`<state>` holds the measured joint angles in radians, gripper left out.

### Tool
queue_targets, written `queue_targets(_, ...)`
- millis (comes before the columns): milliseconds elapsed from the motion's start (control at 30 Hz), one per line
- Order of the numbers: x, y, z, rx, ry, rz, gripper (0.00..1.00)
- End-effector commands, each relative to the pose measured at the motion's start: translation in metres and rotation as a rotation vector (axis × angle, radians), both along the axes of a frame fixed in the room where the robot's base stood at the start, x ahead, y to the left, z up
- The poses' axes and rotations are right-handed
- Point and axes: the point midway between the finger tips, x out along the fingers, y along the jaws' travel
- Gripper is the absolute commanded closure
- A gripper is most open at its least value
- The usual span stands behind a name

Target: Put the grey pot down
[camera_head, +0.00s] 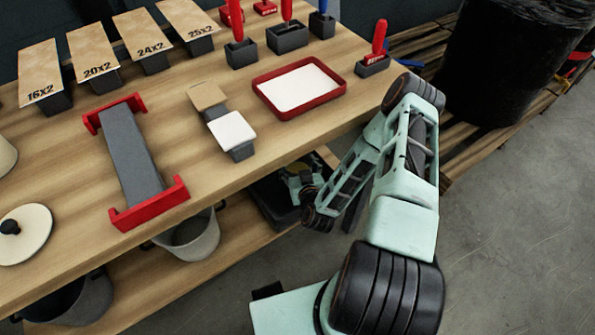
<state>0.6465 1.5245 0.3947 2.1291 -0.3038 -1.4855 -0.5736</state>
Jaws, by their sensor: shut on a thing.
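A light grey pot (190,239) shows below the table's front edge, over the lower shelf. Its upper part is partly hidden by the tabletop, and I cannot tell whether its base touches the shelf. A darker pot (88,302) stands further left on that shelf, also partly hidden. My arm bends down in front of the table, and its wrist end reaches in under the tabletop, right of the light grey pot. The jaws are hidden there, so their hold on a pot does not show.
A dark crate-like box (268,207) lies by my wrist on the lower shelf (150,292). The tabletop (75,195) overhangs it, bearing a red-ended grey holder (133,160), a red tray (270,101) and a pale lid (35,228). A pallet (462,150) stands right; the floor in front is clear.

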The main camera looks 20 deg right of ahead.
Motion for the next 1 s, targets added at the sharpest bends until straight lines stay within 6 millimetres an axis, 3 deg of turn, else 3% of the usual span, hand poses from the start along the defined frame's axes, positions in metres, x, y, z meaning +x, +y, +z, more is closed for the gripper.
queue_targets(33,-0.001,0.001,-0.012,0.002,-0.001,0.000,0.88)
queue_targets(200,0.000,0.001,-0.029,0.002,-0.002,-0.001,0.88)
queue_targets(633,-0.001,0.001,-0.032,0.000,-0.002,0.001,0.88)
queue_targets(667,-0.001,0.001,-0.032,0.000,0.001,0.001,0.31)
queue_targets(800,-0.001,0.001,-0.032,0.000,0.001,0.001,0.16)
queue_targets(1000,-0.001,0.001,-0.032,0.001,0.001,0.000,0.16)
